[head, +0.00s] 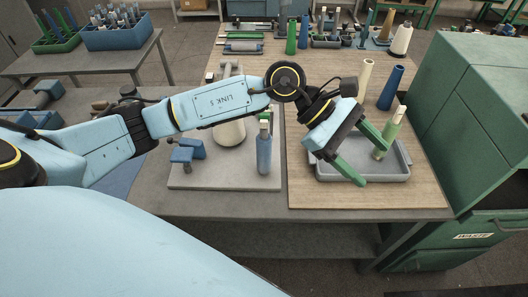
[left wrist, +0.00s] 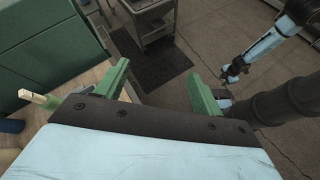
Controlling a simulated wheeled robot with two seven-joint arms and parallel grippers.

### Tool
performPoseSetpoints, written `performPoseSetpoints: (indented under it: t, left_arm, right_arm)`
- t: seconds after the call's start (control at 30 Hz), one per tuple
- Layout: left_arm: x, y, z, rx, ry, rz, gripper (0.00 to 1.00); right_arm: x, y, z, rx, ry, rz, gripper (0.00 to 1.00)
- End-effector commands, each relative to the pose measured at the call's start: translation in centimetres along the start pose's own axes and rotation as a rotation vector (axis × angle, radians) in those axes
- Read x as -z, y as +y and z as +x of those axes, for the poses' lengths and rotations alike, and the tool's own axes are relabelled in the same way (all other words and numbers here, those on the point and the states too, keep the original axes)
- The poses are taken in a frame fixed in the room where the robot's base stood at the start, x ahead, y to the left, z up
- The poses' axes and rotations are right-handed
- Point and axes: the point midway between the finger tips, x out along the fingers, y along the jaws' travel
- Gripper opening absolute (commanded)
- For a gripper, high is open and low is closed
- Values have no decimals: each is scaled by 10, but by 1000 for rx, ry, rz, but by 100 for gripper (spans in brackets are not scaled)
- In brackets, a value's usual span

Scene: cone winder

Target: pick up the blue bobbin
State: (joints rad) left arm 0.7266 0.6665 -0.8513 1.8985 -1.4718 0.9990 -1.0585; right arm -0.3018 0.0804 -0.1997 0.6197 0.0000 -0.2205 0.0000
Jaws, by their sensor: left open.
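A taller dark blue cone (head: 392,88) stands on the wooden table top behind the grey tray. My left gripper (head: 374,166) has green fingers spread apart with nothing between them, over the grey tray. A green bobbin (head: 390,132) with a pale top stands at the tray, beside the upper finger. In the left wrist view the open fingers (left wrist: 165,85) point over the floor. An arm end (left wrist: 230,73) there is too small to read.
The grey tray (head: 375,174) lies under my left gripper. A green cabinet (head: 475,105) closes off the right side. A cream cone (head: 366,76) stands behind the tray, and a blue bracket (head: 188,152) sits on the plate. The table front is clear.

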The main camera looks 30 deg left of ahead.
Motion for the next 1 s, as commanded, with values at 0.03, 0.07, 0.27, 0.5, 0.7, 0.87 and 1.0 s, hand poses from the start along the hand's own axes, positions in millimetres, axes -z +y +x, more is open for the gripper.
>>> performPoseSetpoints:
  t: [0.03, 0.07, 0.27, 0.5, 0.7, 0.87, 1.0]
  left_arm:
    - [26, 4, -18, 53, 165, 103, 68]
    - [42, 5, -29, 91, 260, 155, 68]
    - [115, 19, -130, 320, 786, 337, 68]
    - [138, 23, -204, 463, 1059, 345, 68]
    - [165, 15, -198, 481, 1077, 340, 68]
    - [192, 9, -185, 478, 1076, 340, 68]
    - [207, 7, -179, 475, 1076, 342, 68]
  right_arm:
    - [1, 0, 0, 0, 1, 0, 36]
    - [1, 0, 0, 1, 1, 0, 36]
    - [2, -1, 0, 1, 3, 0, 36]
    - [2, -1, -1, 1, 3, 0, 36]
    - [2, -1, -3, 1, 4, 0, 36]
    - [3, -1, -5, 1, 4, 0, 36]
    - [3, -1, -6, 1, 4, 0, 36]
